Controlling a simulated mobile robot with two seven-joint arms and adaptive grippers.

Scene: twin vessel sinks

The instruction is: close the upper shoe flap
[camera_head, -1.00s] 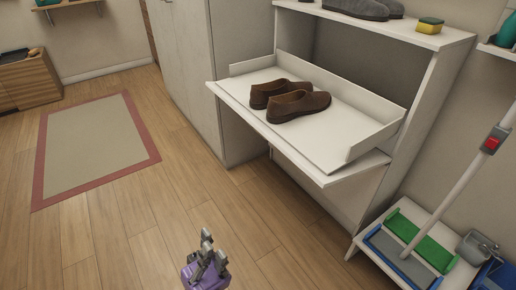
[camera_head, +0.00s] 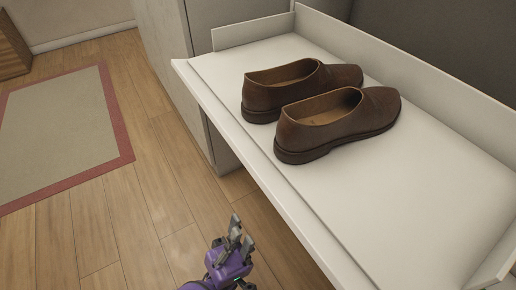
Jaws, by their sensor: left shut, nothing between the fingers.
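The upper shoe flap (camera_head: 405,215) is open and lies roughly level, like a white tray with low walls. A pair of brown shoes rests on it: one shoe (camera_head: 300,88) behind and another shoe (camera_head: 340,125) in front. The flap's front edge (camera_head: 262,172) runs from the upper left to the lower right. My left gripper (camera_head: 238,232) is purple and grey, at the bottom middle, in front of this edge and apart from it in the picture. It is shut and empty. My right gripper is not in view.
A tall pale cabinet (camera_head: 165,75) stands left of the flap. The wooden floor (camera_head: 110,200) is clear in front. A beige rug with a red border (camera_head: 55,135) lies at the left. A wooden drawer unit (camera_head: 12,50) shows at the far left edge.

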